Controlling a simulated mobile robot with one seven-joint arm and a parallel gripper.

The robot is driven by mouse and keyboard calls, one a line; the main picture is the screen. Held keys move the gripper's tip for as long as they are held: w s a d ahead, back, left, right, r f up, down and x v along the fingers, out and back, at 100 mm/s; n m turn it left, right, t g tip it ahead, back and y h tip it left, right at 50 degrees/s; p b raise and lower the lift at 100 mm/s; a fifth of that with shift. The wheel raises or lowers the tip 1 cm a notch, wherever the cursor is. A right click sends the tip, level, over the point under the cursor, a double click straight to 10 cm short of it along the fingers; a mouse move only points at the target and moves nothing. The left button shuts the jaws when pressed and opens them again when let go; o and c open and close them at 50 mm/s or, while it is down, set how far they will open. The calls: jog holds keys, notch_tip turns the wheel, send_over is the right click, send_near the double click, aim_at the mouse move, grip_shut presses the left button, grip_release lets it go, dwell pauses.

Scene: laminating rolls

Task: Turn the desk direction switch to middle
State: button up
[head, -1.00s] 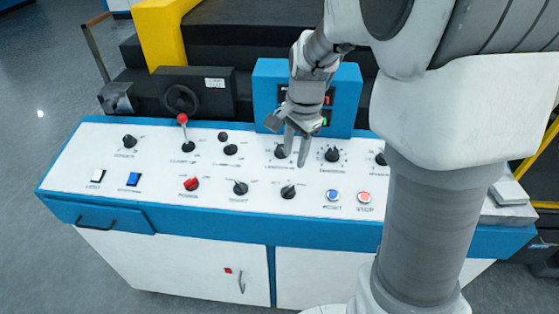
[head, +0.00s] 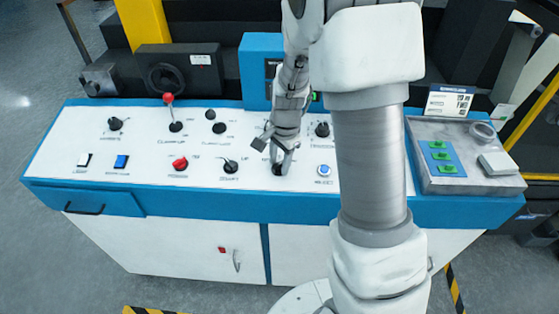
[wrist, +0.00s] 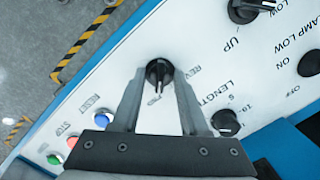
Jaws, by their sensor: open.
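The desk direction switch (wrist: 159,73) is a black rotary knob on the white panel, with REV and FWD marked beside it. Its ridge looks roughly upright in the wrist view, towards the FWD mark, but its exact setting is hard to tell. My gripper (wrist: 160,82) is open, with one finger on each side of the knob. Whether the fingers touch it is unclear. In the head view my gripper (head: 281,168) is low over the front row of controls, and its fingers mostly hide the switch.
A black length dial (wrist: 225,122) is close to the right finger in the wrist view. A blue button (wrist: 103,118) and a red button (wrist: 71,142) are to the left. A red knob (head: 180,163) and a red-topped lever (head: 169,99) stand farther left in the head view.

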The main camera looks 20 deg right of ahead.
grip_shut()
jog(key=shift+n, duration=0.4)
jog(key=n, duration=0.3)
jog(key=shift+b, duration=0.35)
jog(key=shift+w+n+g+h, duration=0.1)
jog(key=shift+n+g+h, duration=0.25)
jog(key=shift+n, duration=2.15)
jog(key=shift+r+b, duration=0.1)
jog(key=shift+b, duration=0.2)
grip_release()
